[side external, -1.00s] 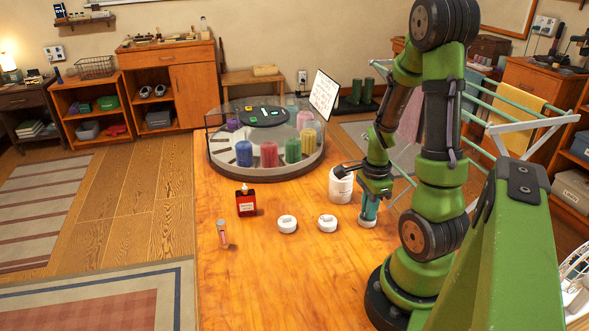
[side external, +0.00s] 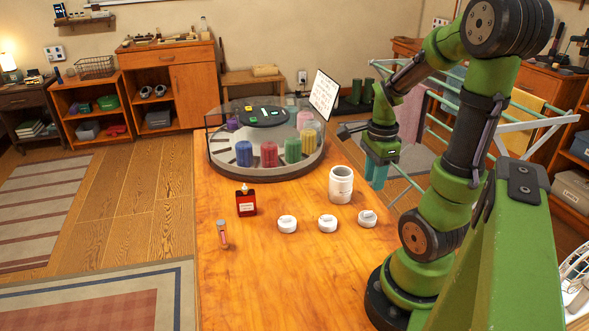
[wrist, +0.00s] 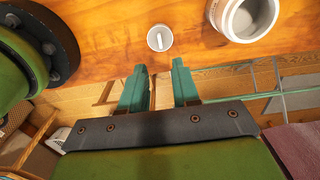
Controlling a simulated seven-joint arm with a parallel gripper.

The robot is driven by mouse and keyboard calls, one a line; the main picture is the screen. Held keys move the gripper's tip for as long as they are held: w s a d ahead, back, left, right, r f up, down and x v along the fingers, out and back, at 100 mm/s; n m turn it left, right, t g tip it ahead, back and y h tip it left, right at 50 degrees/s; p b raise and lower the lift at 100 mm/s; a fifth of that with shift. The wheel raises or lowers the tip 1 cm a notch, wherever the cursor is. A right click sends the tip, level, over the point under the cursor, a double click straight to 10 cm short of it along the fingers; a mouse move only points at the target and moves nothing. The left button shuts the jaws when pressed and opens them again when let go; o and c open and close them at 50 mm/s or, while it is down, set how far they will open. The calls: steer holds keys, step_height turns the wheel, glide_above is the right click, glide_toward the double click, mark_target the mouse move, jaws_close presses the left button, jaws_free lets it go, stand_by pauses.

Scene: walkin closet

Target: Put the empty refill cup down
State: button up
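My gripper (side external: 375,178) is raised beside the table's right edge, fingers pointing down. In the wrist view its two teal fingers (wrist: 160,66) stand apart with nothing between them. A small white round piece with a ridge on top (side external: 367,218) stands flat on the table, apart from the fingers; it also shows in the wrist view (wrist: 160,38). Two similar white round pieces, one in the middle (side external: 327,223) and one to its left (side external: 287,224), stand in a row with it. A larger white open jar (side external: 341,187) stands upright behind them. I cannot tell which is the refill cup.
A red bottle (side external: 246,203) and a small pinkish tube (side external: 222,235) stand at the table's left. A round carousel (side external: 266,172) with several coloured jars fills the far end. The wooden table (side external: 290,270) is clear in front. A drying rack (side external: 510,125) stands at right.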

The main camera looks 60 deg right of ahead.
steer(key=w+a+r+n+t, duration=0.2)
steer(key=a+r+n, duration=0.2)
steer(key=a+n, duration=0.3)
steer(key=w+a+r+n+t+y, duration=0.1)
steer(key=w+a+r+n+t, duration=0.1)
steer(key=a+n, duration=0.6)
steer(key=w+a+r+n+t+y, duration=0.1)
steer(key=w+a+r+n+t, duration=0.2)
steer(key=a+r+n, duration=0.3)
steer(key=w+a+n, duration=0.1)
steer(key=a+n, duration=0.1)
steer(key=shift+w+a, duration=0.2)
steer(key=shift+a, duration=0.1)
